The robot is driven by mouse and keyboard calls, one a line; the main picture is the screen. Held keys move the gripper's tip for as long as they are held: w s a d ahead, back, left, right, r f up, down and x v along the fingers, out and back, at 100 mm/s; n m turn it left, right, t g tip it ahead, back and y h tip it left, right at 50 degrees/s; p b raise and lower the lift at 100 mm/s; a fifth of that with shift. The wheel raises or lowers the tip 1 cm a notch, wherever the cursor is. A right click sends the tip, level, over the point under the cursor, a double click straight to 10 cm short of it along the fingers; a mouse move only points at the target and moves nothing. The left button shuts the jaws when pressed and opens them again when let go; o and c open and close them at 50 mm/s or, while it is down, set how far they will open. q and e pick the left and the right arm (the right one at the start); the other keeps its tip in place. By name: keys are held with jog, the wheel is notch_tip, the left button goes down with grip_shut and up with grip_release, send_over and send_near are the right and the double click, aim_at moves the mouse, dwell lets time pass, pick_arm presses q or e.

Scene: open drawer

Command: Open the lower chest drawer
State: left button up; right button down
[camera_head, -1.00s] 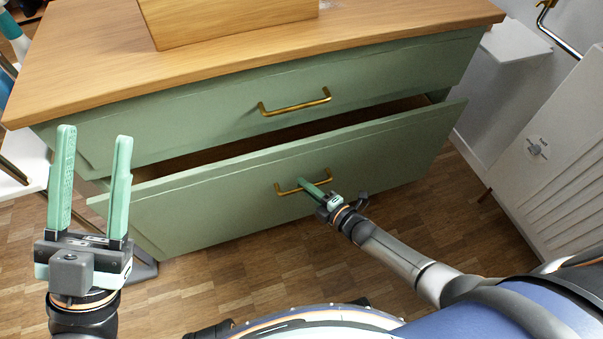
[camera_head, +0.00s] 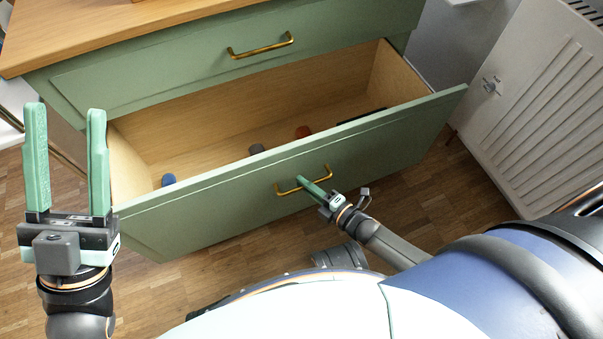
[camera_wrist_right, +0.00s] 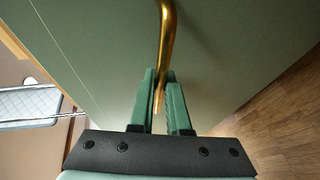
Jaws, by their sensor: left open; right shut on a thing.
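The lower chest drawer (camera_head: 222,218) is pulled well out, and its wooden inside shows in the head view. Its brass handle (camera_head: 325,174) is on the green front. My right gripper (camera_head: 306,184) is shut on this handle. The right wrist view shows the brass handle (camera_wrist_right: 166,40) running down between the fingers of my right gripper (camera_wrist_right: 161,88).
The upper drawer (camera_head: 150,82) is closed, with its own brass handle (camera_head: 262,50). Small items lie in the lower drawer: a blue one (camera_head: 168,180), a grey one (camera_head: 257,149) and a red one (camera_head: 303,132). A white radiator (camera_head: 530,100) stands at the right.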

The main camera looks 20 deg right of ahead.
pick_arm(q)
jog(key=shift+r, duration=0.25)
pick_arm(e)
jog(key=shift+s+d, duration=0.15)
jog(key=shift+s, duration=0.55)
pick_arm(q)
jog(key=shift+a, duration=0.1)
jog(key=shift+s, duration=0.1)
pick_arm(e)
jog(key=c, duration=0.9)
grip_release()
jog(key=shift+s, duration=0.15)
pick_arm(q)
notch_tip(320, 180, up, 3)
jog(key=p, duration=0.3)
jog(key=shift+a+r+m+p, duration=0.2)
jog(key=shift+m+p, duration=0.1)
jog(key=shift+m, duration=0.1)
pick_arm(e)
jog(key=v, duration=1.2)
jog(key=shift+s, duration=0.1)
